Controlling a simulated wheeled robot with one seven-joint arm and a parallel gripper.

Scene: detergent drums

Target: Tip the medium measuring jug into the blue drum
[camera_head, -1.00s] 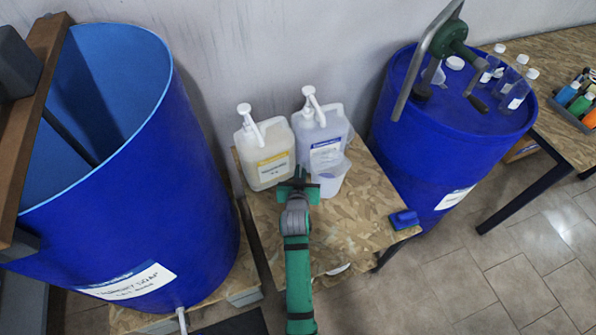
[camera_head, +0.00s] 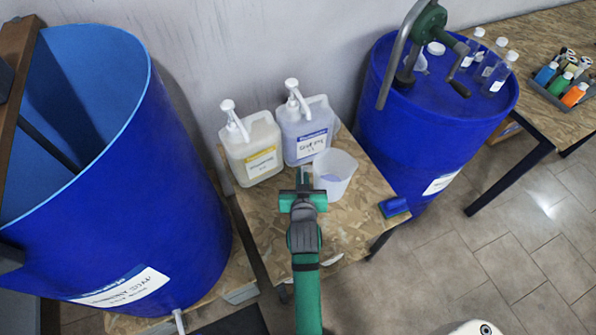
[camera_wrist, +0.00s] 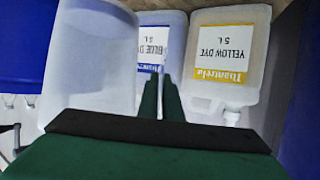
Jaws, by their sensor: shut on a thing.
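The measuring jug (camera_head: 335,167) is a translucent, pale cup with a faint blue patch low inside. It is upright, just right of my gripper (camera_head: 303,177). In the wrist view the jug (camera_wrist: 92,65) fills the left side, and my gripper (camera_wrist: 160,98) is shut beside its wall; the gripped part, likely its handle, is mostly hidden. I cannot tell how far the jug is above the wooden stand. A large open-topped blue drum (camera_head: 150,190) with a white label stands at left. A second blue drum (camera_head: 415,145), with a closed top, stands at right.
Yellow dye (camera_head: 250,148) and blue dye (camera_head: 303,130) pump containers stand behind the jug on the wooden stand (camera_head: 350,215). A blue block (camera_head: 394,207) lies at its right edge. A hand-crank pump (camera_head: 428,22) tops the right drum. A wooden beam (camera_head: 18,75) crosses the open drum.

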